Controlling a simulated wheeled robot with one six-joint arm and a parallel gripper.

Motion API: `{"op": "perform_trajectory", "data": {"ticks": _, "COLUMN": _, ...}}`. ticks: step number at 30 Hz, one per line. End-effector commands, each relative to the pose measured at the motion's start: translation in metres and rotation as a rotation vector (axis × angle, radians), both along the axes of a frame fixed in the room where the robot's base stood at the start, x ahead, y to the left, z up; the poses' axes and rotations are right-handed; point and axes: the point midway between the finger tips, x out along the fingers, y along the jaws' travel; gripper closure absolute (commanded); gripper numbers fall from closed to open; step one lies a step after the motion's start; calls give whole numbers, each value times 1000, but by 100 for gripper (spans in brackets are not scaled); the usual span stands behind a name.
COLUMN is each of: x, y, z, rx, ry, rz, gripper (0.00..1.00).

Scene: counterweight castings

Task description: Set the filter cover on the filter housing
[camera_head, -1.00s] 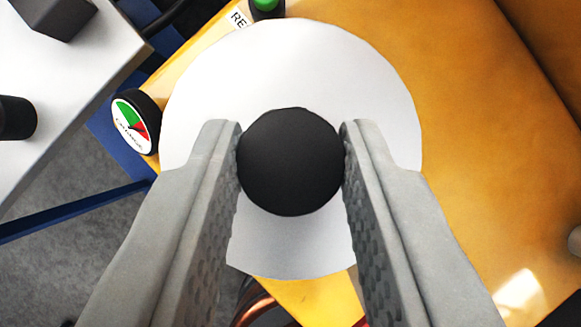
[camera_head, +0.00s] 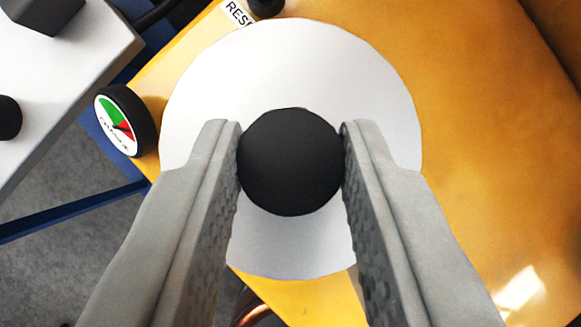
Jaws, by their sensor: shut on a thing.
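The filter cover (camera_head: 290,62) is a round white disc with a black knob (camera_head: 290,162) at its middle. My gripper (camera_head: 290,165) is shut on the knob, one finger on each side. The cover fills the middle of the view, over a yellow machine surface. I cannot see the filter housing; the cover may hide it. I cannot tell whether the cover touches anything below.
A gauge (camera_head: 125,121) with a green and red dial sits just left of the cover. A dark button with a partly hidden label (camera_head: 238,14) is at the top. A grey-white table (camera_head: 75,75) with dark objects is at upper left. Yellow surface (camera_head: 490,150) lies open at right.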

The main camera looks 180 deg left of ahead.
Motion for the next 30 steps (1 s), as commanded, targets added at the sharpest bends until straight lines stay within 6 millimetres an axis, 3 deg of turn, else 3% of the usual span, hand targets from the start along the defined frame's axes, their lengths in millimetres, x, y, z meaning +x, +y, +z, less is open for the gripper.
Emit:
{"op": "perform_trajectory", "data": {"ticks": 7, "x": 0, "y": 0, "z": -5, "rx": 0, "ry": 0, "rz": 0, "gripper": 100}}
{"op": "perform_trajectory", "data": {"ticks": 8, "x": 0, "y": 0, "z": -5, "rx": 0, "ry": 0, "rz": 0, "gripper": 68}}
{"op": "perform_trajectory", "data": {"ticks": 11, "x": 0, "y": 0, "z": -5, "rx": 0, "ry": 0, "rz": 0, "gripper": 48}}
{"op": "perform_trajectory", "data": {"ticks": 12, "x": 0, "y": 0, "z": -5, "rx": 0, "ry": 0, "rz": 0, "gripper": 46}}
{"op": "perform_trajectory", "data": {"ticks": 23, "x": -3, "y": 0, "z": 0, "rx": 0, "ry": 0, "rz": 0, "gripper": 46}}
{"op": "perform_trajectory", "data": {"ticks": 30, "x": -22, "y": 2, "z": 30, "rx": 0, "ry": -2, "rz": 0, "gripper": 46}}
